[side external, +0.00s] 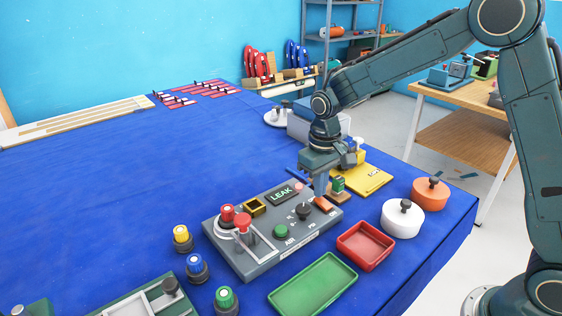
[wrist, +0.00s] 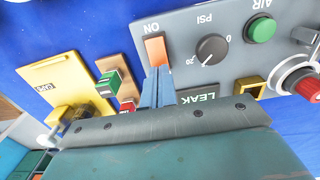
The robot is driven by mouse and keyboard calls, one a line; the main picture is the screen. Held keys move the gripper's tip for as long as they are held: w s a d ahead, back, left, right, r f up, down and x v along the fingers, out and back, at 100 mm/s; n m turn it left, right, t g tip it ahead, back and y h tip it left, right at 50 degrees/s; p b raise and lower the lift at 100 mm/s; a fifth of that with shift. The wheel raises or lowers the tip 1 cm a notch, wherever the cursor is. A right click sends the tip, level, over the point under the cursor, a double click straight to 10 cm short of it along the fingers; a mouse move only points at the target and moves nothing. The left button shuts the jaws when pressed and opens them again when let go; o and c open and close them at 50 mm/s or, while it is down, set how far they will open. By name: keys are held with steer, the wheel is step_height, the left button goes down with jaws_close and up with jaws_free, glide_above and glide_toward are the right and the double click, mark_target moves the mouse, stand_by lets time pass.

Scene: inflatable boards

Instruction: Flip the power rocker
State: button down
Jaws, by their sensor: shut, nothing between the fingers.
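The orange power rocker (side external: 323,204) sits at the right end of the grey control panel (side external: 264,221). In the wrist view the rocker (wrist: 155,50) is beside the printed word ON on the panel (wrist: 185,22). My gripper (side external: 320,193) points down over that end of the panel. In the wrist view its fingertips (wrist: 155,73) are together and empty, right at the rocker's near end. I cannot tell whether they touch it. Which end of the rocker is pressed in is not clear.
Beside the rocker are a black PSI knob (wrist: 211,48), a green AIR button (wrist: 260,29) and a LEAK display (side external: 283,194). A small green-topped block (side external: 338,186) and a yellow plate (side external: 368,182) lie close behind. Red (side external: 365,246) and green (side external: 313,287) trays stand in front.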

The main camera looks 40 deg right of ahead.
mark_target(321, 199)
steer(key=shift+f, duration=0.6)
stand_by(0.6)
steer(key=shift+r, duration=3.5)
steer(key=shift+s+r, duration=0.1)
steer(key=s+d+r+t, duration=0.2)
steer(key=s+r+t, duration=0.1)
steer(key=s+r, duration=0.75)
steer(key=s+d+t, duration=0.1)
steer(key=s+t, duration=0.1)
steer(key=s, duration=1.3)
steer(key=shift+s+d+f+t, duration=0.3)
steer(key=shift+s+d+f, duration=0.05)
steer(key=shift+s+d, duration=0.05)
